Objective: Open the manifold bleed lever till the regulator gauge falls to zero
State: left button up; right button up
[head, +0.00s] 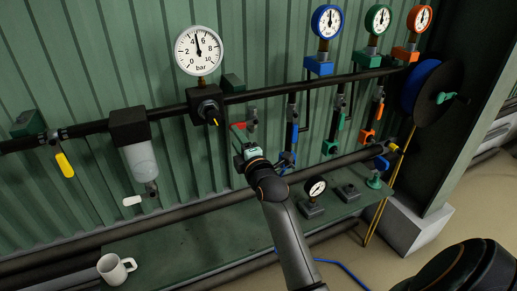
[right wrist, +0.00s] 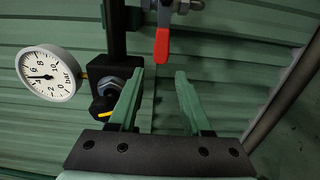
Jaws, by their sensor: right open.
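The regulator gauge (head: 198,50) is a round white dial in bar, its needle between 4 and 6. It also shows turned sideways in the right wrist view (right wrist: 48,75). Its dark regulator (head: 206,103) with a yellow-marked knob sits below it on the pipe. A red-handled lever (right wrist: 162,45) is on a valve right of the regulator; its red end shows just above my gripper in the head view (head: 239,125). My right gripper (right wrist: 158,85) is open and empty, its green fingers pointing toward the red lever, apparently short of it. My left gripper is not in view.
A yellow lever (head: 64,165) and a filter bowl (head: 140,160) are at left. Blue, green and orange gauged drops (head: 320,64) are at right, beside a hose reel (head: 425,88). A shelf (head: 190,246) below bears a mug (head: 115,269) and a small gauge (head: 315,188).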

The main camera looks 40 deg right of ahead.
aim_at(245, 125)
jog(key=shift+x, duration=2.1)
jog(key=shift+w+d, duration=0.1)
jog(key=shift+w, duration=0.1)
grip_shut()
